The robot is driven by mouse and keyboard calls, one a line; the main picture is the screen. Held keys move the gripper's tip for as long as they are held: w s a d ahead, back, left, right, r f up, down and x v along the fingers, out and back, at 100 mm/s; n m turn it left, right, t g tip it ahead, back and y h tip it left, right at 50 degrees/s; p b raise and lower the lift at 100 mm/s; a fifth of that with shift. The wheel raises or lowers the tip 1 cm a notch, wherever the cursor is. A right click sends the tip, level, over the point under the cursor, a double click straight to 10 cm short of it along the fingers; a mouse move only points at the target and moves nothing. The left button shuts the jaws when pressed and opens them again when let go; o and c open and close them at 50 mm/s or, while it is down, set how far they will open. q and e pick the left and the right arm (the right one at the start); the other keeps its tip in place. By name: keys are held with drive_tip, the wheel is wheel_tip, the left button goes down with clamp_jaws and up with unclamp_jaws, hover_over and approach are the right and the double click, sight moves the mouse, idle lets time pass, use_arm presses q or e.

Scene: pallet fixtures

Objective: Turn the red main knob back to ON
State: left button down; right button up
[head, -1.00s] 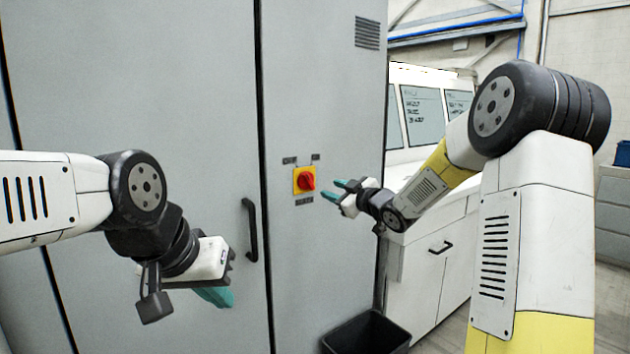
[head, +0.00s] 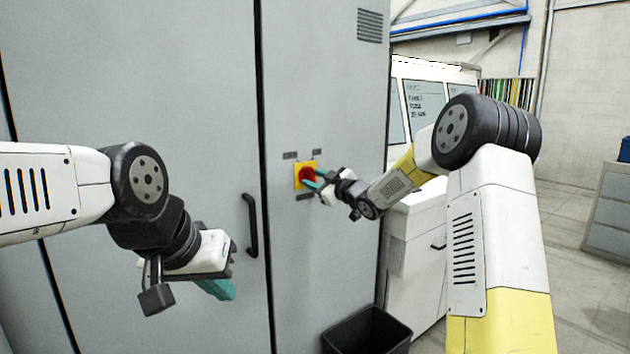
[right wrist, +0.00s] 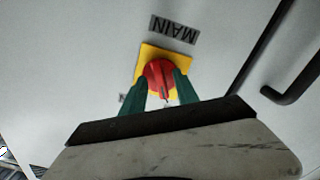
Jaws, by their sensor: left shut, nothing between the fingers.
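The red main knob (head: 306,174) sits on a yellow plate (head: 298,185) on the grey cabinet front. In the right wrist view the knob (right wrist: 157,73) shows upside down, near a label reading MAIN (right wrist: 174,30). Its ridge points down in that picture. My right gripper (head: 313,181) is at the knob with its teal fingers open. In the right wrist view one finger is on each side of the knob; I cannot tell whether they touch it. My left gripper (head: 228,294) is shut and empty, low in front of the cabinet door.
A black door handle (head: 250,225) stands out left of the knob. It or a similar dark bar (right wrist: 295,85) shows in the right wrist view. A dark bin (head: 368,332) stands below. A white console (head: 412,235) is right of the cabinet.

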clamp_jaws()
drive_tip(key=m, duration=1.2)
idle(0.5)
idle(0.3)
unclamp_jaws()
drive_tip(key=shift+s, duration=0.1)
